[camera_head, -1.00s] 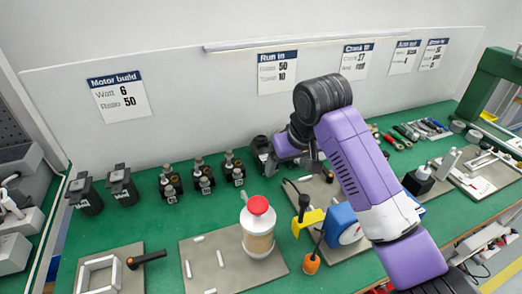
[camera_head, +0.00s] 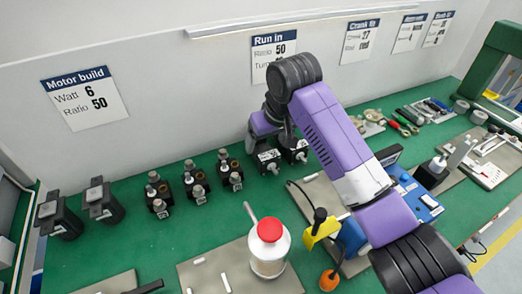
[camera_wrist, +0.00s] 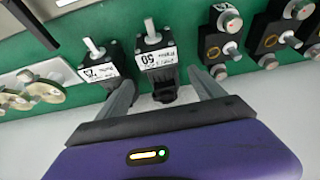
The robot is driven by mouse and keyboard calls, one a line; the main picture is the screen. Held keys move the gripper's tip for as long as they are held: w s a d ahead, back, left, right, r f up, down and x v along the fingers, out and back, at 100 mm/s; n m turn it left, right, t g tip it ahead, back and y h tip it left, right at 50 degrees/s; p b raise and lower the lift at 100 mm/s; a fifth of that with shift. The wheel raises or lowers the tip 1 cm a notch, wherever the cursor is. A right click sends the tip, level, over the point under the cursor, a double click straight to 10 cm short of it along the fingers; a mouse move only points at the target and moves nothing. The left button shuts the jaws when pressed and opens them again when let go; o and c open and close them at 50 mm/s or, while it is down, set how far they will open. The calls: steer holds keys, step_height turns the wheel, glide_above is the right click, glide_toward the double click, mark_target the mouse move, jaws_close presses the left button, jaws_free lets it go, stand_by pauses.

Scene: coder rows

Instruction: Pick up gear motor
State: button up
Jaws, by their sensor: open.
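Two black block-shaped gear motors with white labels and metal shafts stand side by side on the green bench. In the wrist view, the one labelled 50 (camera_wrist: 156,62) is on the right and the other (camera_wrist: 100,66), whose label seems to read 75, is on the left. They also show in the head view, as a left one (camera_head: 268,161) and a right one (camera_head: 293,149). My gripper (camera_wrist: 163,88) is open and empty. Its fingers lie either side of the rear of the 50 motor; contact cannot be told. In the head view the fingers are mostly hidden.
Several small motor parts (camera_head: 194,182) stand in rows to the left, with two larger black motors (camera_head: 101,201) beyond. A red-capped jar (camera_head: 269,248), yellow tool (camera_head: 322,229) and blue device (camera_head: 419,198) stand nearer. The back wall (camera_head: 180,100) is close behind.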

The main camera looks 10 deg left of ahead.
mark_target(263, 146)
steer(key=shift+x, duration=2.35)
steer(key=shift+a+r, duration=0.1)
steer(key=shift+a, duration=0.05)
steer(key=c, duration=1.3)
steer(key=shift+r, duration=0.15)
steer(key=shift+c, duration=1.1)
steer(key=shift+r, duration=0.1)
